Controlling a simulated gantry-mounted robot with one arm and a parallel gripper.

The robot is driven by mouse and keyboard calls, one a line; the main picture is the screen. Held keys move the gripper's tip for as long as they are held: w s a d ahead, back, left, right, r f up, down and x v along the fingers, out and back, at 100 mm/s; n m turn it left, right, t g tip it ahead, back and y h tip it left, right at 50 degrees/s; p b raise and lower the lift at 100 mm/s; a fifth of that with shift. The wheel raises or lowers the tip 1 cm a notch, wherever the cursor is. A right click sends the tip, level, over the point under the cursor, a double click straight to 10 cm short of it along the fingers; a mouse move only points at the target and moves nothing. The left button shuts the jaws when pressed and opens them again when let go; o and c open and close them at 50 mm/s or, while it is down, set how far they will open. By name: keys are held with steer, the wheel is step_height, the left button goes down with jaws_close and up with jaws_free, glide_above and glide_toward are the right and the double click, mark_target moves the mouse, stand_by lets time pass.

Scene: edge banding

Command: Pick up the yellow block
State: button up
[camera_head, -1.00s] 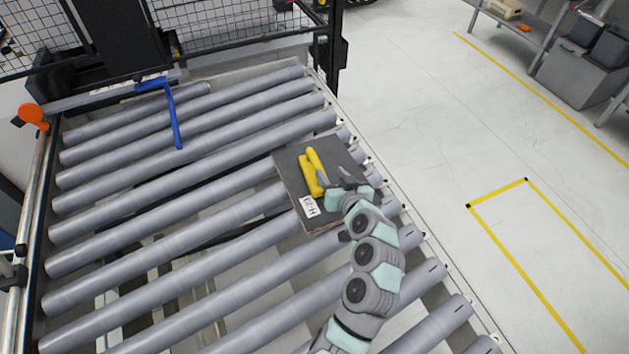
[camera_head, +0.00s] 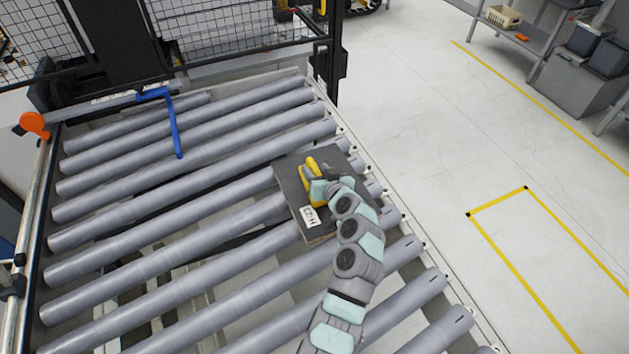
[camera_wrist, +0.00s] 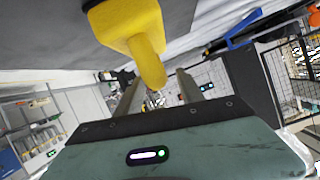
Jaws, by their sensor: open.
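The yellow block (camera_head: 308,187) lies on a dark square board (camera_head: 292,183) with a white label (camera_head: 310,215), on the roller conveyor. It has a broad part and a rounded, bar-like part. My gripper (camera_head: 316,172) is over its right side and hides part of it. In the wrist view, the yellow block (camera_wrist: 128,25) fills the top middle, and its rounded end reaches down toward the space between the fingers of my open gripper (camera_wrist: 157,92). I cannot tell whether the fingers touch it.
Grey rollers (camera_head: 150,235) surround the board. A blue lever (camera_head: 174,128) and an orange knob (camera_head: 33,123) are at the back left. A black mesh fence (camera_head: 230,35) stands behind the conveyor. Open floor lies to the right.

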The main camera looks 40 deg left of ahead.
steer(key=shift+x, duration=1.2)
steer(key=shift+s, duration=0.1)
jaws_close()
stand_by(0.4)
